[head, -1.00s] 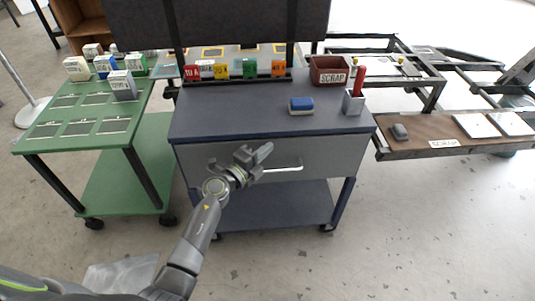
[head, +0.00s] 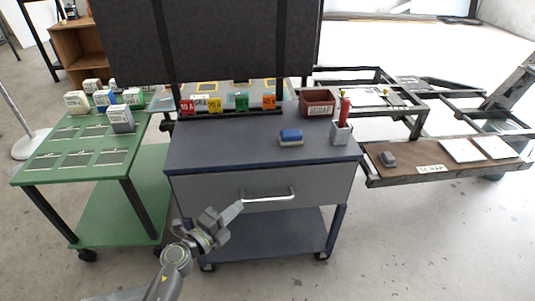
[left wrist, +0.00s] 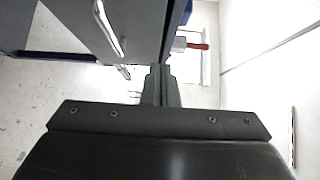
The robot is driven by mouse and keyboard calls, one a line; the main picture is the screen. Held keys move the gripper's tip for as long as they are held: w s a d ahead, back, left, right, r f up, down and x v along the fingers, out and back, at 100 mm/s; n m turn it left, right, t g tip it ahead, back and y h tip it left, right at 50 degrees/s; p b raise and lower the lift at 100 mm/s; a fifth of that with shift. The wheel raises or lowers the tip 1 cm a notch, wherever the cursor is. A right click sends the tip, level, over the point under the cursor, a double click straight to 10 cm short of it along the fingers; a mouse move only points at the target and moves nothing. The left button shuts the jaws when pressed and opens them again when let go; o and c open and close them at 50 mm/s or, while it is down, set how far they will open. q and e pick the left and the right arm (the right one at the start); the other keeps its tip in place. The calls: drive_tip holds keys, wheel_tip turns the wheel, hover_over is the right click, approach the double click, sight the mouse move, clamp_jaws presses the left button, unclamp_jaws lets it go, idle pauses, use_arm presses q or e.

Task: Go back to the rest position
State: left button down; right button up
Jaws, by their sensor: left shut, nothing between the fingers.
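My left gripper (head: 222,219) is shut and empty. It is in front of the blue-grey cart (head: 215,150), low and to the left of the drawer handle (head: 270,195), and looks apart from it. The drawer looks closed. In the left wrist view the shut fingers (left wrist: 161,84) point forward beside the cart's drawer front, and the handle (left wrist: 108,28) shows at upper left. My right gripper is in neither view.
A green cart (head: 60,185) with several small boxes stands at the left. A blue-and-white block (head: 291,138), a red scrap bin (head: 318,103) and a cup with a red-handled tool (head: 341,131) are on the blue-grey cart. The floor in front is clear.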

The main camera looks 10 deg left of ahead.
use_arm(q)
drive_tip(key=s+a+f+n+g+y, duration=0.1)
drive_tip(key=s+a+f+n+y, duration=0.2)
drive_tip(key=a+f+n+y, duration=0.3)
drive_tip(key=s+a+f+n+y, duration=0.3)
drive_tip(key=a+f+n, duration=0.2)
drive_tip(key=f+n, duration=0.25)
drive_tip(key=s+a+f+n+g+y, duration=0.25)
drive_tip(key=s+f+n+g, duration=0.4)
drive_tip(key=s+f, duration=0.7)
drive_tip(key=s+d+f+n+g+h, duration=0.15)
drive_tip(key=s+f+g, duration=0.3)
drive_tip(key=s, duration=0.45)
drive_tip(key=s+d+f+n+g+h, duration=0.1)
drive_tip(key=s+f+n+g, duration=0.2)
drive_tip(key=s+f, duration=0.45)
drive_tip(key=s+r+p, duration=0.8)
drive_tip(key=s+p, duration=0.1)
drive_tip(key=p, duration=0.5)
drive_tip(key=shift+s+a, duration=0.25)
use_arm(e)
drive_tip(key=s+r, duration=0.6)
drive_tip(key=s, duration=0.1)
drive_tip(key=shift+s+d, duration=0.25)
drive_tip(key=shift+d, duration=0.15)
use_arm(q)
drive_tip(key=shift+m, duration=0.25)
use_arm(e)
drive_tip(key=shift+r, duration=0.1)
